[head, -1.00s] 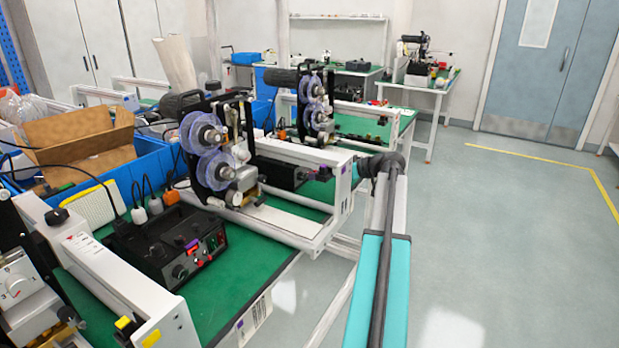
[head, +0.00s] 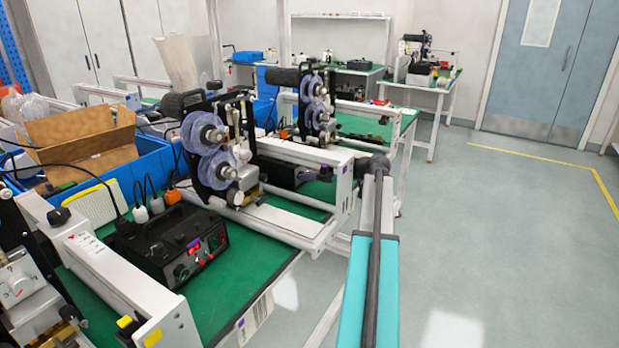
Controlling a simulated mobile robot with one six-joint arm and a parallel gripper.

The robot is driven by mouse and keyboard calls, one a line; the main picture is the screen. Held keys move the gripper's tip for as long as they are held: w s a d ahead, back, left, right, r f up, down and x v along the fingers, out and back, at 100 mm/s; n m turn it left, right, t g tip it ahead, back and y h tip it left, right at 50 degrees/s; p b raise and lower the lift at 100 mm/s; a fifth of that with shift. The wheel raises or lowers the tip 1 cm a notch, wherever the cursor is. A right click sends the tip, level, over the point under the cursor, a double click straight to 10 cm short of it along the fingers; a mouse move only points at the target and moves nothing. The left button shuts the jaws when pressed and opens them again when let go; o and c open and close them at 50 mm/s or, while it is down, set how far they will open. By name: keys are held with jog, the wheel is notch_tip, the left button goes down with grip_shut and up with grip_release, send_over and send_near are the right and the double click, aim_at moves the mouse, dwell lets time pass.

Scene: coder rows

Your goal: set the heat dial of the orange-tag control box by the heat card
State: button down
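A black control box (head: 168,246) with knobs and red and green parts on its front stands on the green bench mat at lower left. An orange piece (head: 173,195) shows behind it beside white plugs; I cannot tell if it is the box's tag. A purple mark is on its front. A second dark box (head: 284,174) sits farther back, partly hidden by a white frame. Dial settings are too small to read. I cannot identify the heat card; a small printed label (head: 86,243) is on the white beam. My gripper is not in view.
Reel machines (head: 208,150) stand behind the near box. A blue bin (head: 92,178) holds an open cardboard box (head: 85,138). White beams flank the near box. A teal-sided rail (head: 369,290) with a dark rod rises at bottom centre. The grey floor (head: 490,240) to the right is clear.

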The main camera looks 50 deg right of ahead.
jog(key=shift+d, duration=0.1)
jog(key=shift+d, duration=0.1)
jog(key=shift+d+m+y+p, duration=0.15)
jog(key=shift+m+y+p, duration=0.3)
jog(key=shift+m, duration=0.25)
jog(key=shift+d+m+y+p, duration=0.15)
jog(key=shift+m+y+p, duration=0.45)
jog(key=shift+m, duration=0.4)
jog(key=shift+m+y+p, duration=0.45)
jog(key=shift+m+y, duration=0.3)
jog(key=shift+m, duration=0.25)
jog(key=shift+f, duration=0.1)
jog(key=c, duration=1.8)
grip_release()
